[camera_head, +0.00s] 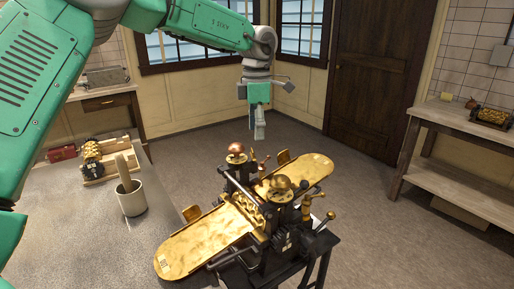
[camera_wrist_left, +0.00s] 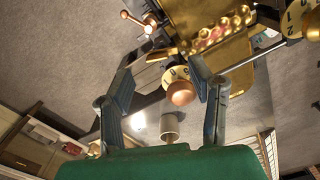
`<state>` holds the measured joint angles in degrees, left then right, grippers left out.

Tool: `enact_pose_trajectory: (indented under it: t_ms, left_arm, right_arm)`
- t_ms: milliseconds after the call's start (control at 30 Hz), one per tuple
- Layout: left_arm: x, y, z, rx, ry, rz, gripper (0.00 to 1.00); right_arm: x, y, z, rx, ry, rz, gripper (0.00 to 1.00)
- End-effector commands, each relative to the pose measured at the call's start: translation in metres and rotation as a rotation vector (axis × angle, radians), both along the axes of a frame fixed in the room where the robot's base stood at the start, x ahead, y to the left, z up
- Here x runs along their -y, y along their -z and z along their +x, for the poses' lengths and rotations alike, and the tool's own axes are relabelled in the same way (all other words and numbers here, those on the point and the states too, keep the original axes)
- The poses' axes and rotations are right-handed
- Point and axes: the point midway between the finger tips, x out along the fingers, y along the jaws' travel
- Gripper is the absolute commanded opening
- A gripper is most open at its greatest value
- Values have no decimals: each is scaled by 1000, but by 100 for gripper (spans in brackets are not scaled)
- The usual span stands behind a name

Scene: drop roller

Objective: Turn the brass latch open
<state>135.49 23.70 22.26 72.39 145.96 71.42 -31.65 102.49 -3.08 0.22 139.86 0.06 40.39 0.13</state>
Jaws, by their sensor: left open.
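The drop roller machine (camera_head: 270,245) stands on a dark stand, with gold plates (camera_head: 205,238) reaching out on both sides. On top are a copper knob (camera_head: 236,149) and a brass knob (camera_head: 280,183). A brass post (camera_head: 307,206) stands at its right side. I cannot tell for sure which part is the brass latch. My left gripper (camera_head: 258,132) hangs open and empty above the machine's far side, fingers down. In the left wrist view, a copper knob (camera_wrist_left: 181,92) over a numbered dial shows between the open fingers, apart from them.
A worktable (camera_head: 95,235) at left holds a cream cup (camera_head: 131,199) and a small roller device on a wooden base (camera_head: 110,168). A wooden bench (camera_head: 460,150) stands at right. A dark door (camera_head: 375,75) is behind. Open floor surrounds the machine's far and right sides.

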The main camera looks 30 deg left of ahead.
Motion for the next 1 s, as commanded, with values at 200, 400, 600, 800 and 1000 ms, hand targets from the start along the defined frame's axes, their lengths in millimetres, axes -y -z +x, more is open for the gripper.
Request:
enact_pose_trajectory:
  t_ms: [200, 400, 600, 800, 1000]
  left_arm:
    - [-4, 40, -3, -1, 0, -1, 48]
    - [0, 57, -2, 1, 0, 1, 48]
    - [4, 59, -2, 1, 0, 5, 48]
    - [0, 60, -2, 1, 0, 0, 24]
    - [-1, 60, -3, -1, 0, -2, 0]
  right_arm:
    - [0, -2, 0, 1, -1, 1, 40]
    - [-1, -3, 0, 1, -2, 1, 40]
    - [0, -3, 0, 1, -1, 1, 40]
    - [0, -3, 0, 1, -1, 0, 40]
    - [0, -3, 0, 1, -1, 1, 40]
